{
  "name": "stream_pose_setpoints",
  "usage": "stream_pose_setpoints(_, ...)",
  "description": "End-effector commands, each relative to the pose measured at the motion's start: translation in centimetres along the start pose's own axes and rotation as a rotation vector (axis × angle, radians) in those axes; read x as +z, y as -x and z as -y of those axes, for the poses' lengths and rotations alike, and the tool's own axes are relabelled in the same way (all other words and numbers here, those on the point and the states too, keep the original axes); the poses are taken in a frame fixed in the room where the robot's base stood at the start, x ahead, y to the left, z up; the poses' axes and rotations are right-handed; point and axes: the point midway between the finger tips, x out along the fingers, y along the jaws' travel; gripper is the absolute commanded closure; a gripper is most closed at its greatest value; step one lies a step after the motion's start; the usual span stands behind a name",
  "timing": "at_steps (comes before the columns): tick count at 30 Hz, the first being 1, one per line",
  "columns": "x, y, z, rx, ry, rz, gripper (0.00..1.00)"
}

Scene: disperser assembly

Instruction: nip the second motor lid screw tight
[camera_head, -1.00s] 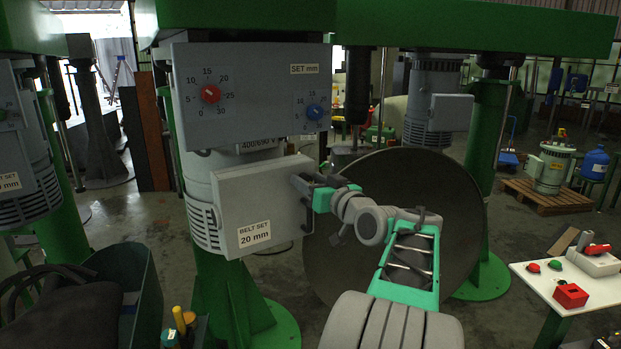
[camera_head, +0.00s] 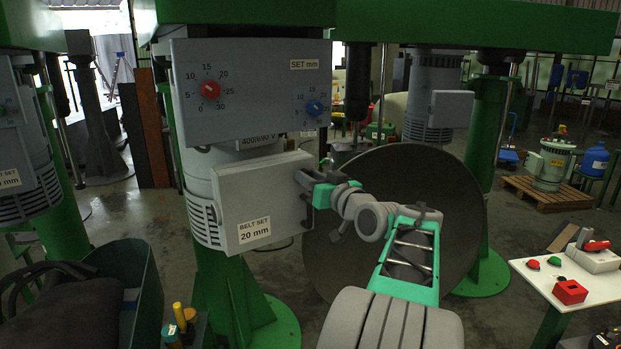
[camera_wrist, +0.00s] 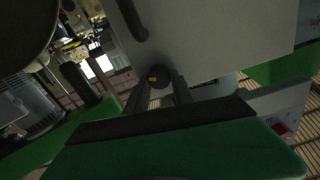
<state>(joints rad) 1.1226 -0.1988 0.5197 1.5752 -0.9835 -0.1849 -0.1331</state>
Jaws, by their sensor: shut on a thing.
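The motor's grey lid box (camera_head: 262,197), labelled "BELT SET 20 mm", fills the centre-left of the head view, below a dial panel. My gripper (camera_head: 304,179) reaches its right side near the upper corner. In the wrist view the dark round screw head (camera_wrist: 158,77) with a small yellow mark lies at the edge of the grey lid (camera_wrist: 215,35). My gripper (camera_wrist: 160,88) is shut on this screw, one dark finger on each side. In the head view the screw is hidden by the fingers. Whether it is fully seated cannot be told.
A dial panel (camera_head: 250,90) hangs just above the lid. A dark handle (camera_head: 308,212) sticks out of the lid below my gripper. A large dark disc (camera_head: 400,225) stands behind my arm. A white table (camera_head: 560,290) with red and green parts is at the right.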

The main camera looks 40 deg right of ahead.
Motion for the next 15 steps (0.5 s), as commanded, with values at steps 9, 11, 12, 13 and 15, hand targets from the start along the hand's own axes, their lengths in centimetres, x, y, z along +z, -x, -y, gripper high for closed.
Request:
stream_pose_setpoints(9,0.04,-0.01,-0.04,0.0,-0.074,0.0,1.0)
stream_pose_setpoints(11,0.06,-0.01,-0.06,0.0,-0.107,0.0,1.0)
stream_pose_setpoints(12,0.08,-0.01,-0.08,0.0,-0.131,0.001,1.0)
stream_pose_setpoints(13,0.09,-0.01,-0.09,0.0,-0.153,0.001,1.0)
stream_pose_setpoints(15,0.1,-0.01,-0.11,0.0,-0.206,0.001,1.0)
